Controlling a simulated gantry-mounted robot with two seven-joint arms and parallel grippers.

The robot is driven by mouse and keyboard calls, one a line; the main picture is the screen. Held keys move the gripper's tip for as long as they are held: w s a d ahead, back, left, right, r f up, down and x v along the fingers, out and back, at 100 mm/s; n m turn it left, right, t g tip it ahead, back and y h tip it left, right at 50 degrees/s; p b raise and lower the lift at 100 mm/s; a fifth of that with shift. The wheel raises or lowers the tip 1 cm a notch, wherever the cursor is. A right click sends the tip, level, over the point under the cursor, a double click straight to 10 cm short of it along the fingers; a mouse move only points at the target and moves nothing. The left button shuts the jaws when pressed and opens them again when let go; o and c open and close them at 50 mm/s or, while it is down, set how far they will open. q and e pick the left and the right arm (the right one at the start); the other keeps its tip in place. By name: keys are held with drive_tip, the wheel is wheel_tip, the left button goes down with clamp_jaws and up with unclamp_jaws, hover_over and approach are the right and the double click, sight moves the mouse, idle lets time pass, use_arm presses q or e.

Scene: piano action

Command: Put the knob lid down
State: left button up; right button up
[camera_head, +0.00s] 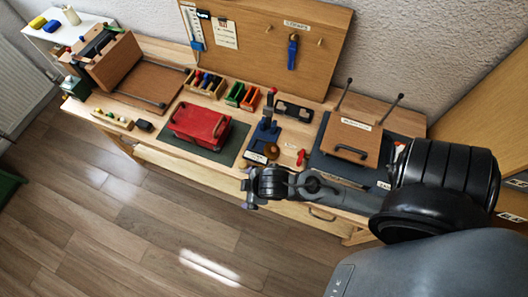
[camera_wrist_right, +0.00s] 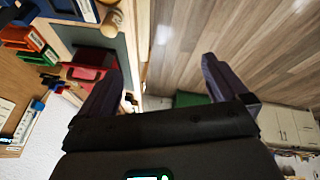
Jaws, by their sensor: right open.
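I cannot surely pick out the knob lid. A round brown knob-like piece (camera_head: 272,152) sits at the front of a dark blue stand (camera_head: 262,135) on the bench. In the right wrist view a pale wooden rounded piece (camera_wrist_right: 111,23) shows at the bench edge; I cannot tell if it is the lid. My right gripper (camera_head: 248,188) is in front of the bench edge, over the floor. In the right wrist view its two fingers (camera_wrist_right: 160,60) are spread with nothing between them. My left gripper is not in view.
A red box (camera_head: 200,124) stands on a dark green mat (camera_head: 177,147). A wooden panel with a black handle (camera_head: 348,137) lies on a dark mat at right. Crayon and block trays stand behind. A tool board (camera_head: 265,40) rises at the back. The floor (camera_head: 150,220) is clear.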

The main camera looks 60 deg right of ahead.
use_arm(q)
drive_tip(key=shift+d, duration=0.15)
use_arm(e)
drive_tip(key=s+r+m, duration=0.1)
drive_tip(key=s+r+m+g, duration=0.1)
drive_tip(key=s, duration=0.1)
drive_tip(key=s+m, duration=0.1)
drive_tip(key=s, duration=0.1)
drive_tip(key=shift+r, duration=0.4)
